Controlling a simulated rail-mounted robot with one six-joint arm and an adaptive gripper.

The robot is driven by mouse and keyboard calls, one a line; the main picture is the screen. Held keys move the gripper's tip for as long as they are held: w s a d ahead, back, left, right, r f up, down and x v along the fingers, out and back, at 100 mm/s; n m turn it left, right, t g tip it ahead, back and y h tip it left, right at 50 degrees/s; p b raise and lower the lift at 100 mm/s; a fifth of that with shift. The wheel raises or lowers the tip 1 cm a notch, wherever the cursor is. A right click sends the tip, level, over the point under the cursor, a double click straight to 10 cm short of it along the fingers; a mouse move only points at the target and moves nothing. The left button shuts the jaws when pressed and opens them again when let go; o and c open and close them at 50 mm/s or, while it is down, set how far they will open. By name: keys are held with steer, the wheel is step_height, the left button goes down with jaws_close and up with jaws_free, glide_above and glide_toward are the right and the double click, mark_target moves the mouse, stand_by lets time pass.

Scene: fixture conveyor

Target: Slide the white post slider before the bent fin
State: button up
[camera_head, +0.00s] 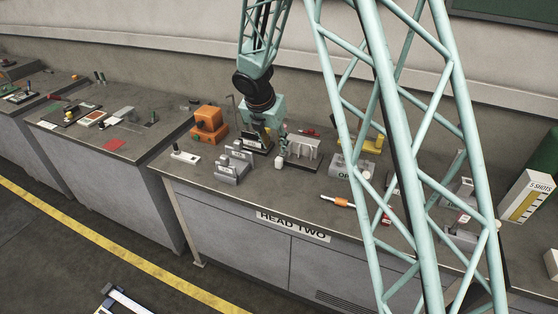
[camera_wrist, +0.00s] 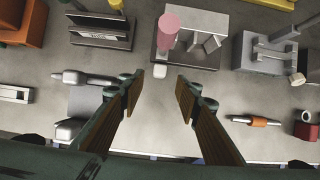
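A fixture with upright grey fins (camera_head: 303,147) stands on a dark base near the middle of the bench. It shows at the top of the wrist view (camera_wrist: 207,44), where the fins look angled; I cannot tell surely which is the bent one. A small white block (camera_head: 278,162), which may be the post slider, is at the fixture's left front corner. In the wrist view the white block (camera_wrist: 160,71) lies just beyond the fingertips, below a pink round-topped post (camera_wrist: 168,24). My gripper (camera_wrist: 159,82) is open, with nothing between its fingers.
Grey blocks (camera_head: 233,167) and an orange block (camera_head: 208,124) stand left of the fixture. An orange-and-white rod (camera_head: 338,201) lies at the front right. A labelled grey block (camera_head: 351,166) stands right. Bare bench lies in front of the fixture.

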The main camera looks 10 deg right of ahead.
mark_target(279, 158)
steer(key=b+x, duration=0.2)
steer(key=x, duration=0.9)
steer(key=shift+d+f+b, duration=0.1)
steer(key=shift+f+b, duration=0.15)
steer(key=shift+b, duration=0.15)
steer(key=shift+c, duration=0.6)
